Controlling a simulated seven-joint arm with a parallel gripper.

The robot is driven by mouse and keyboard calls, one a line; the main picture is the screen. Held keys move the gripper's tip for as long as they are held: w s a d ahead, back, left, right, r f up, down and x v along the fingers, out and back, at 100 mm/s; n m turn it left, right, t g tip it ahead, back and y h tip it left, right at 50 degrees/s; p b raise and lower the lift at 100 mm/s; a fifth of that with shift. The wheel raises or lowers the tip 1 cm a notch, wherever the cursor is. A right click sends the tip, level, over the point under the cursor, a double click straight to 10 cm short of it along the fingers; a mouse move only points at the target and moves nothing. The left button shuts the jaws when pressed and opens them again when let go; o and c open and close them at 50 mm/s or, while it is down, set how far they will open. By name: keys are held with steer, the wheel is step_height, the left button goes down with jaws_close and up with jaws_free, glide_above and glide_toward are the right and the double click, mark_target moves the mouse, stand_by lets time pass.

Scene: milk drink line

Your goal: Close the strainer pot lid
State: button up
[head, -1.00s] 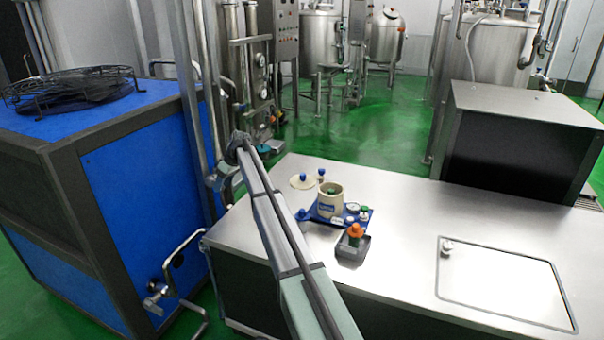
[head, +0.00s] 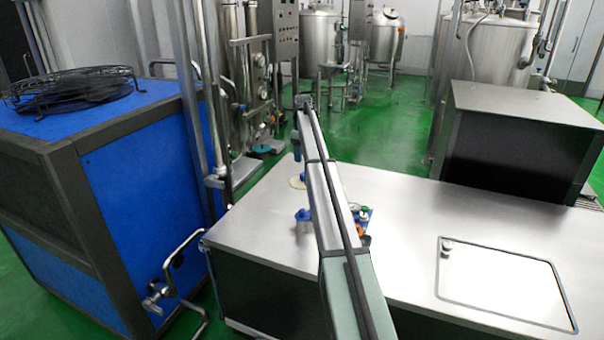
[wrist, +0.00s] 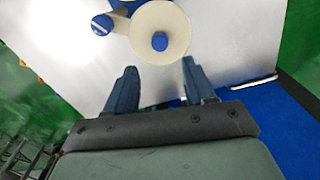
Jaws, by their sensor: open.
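The strainer pot lid (wrist: 174,49), a cream disc with a blue knob (wrist: 160,41), lies on the steel table top. It also shows in the head view (head: 296,183), left of my arm, which partly covers it. My gripper (wrist: 158,76) is open and empty in the wrist view. The lid lies just beyond its fingertips, with the knob roughly in line with the gap. In the head view my arm hides the strainer pot; I cannot tell its exact position now.
A blue-capped item (wrist: 102,24) stands beside the lid in the wrist view. A blue-topped piece (head: 303,216) stands left of my arm. Part of a blue tray (head: 365,212) with small items shows to its right. The steel table (head: 410,210) is clear farther right. A blue cabinet (head: 145,170) stands left.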

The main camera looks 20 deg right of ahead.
mark_target(302, 174)
step_height(302, 174, down, 9)
stand_by(0.4)
jaws_close()
stand_by(0.5)
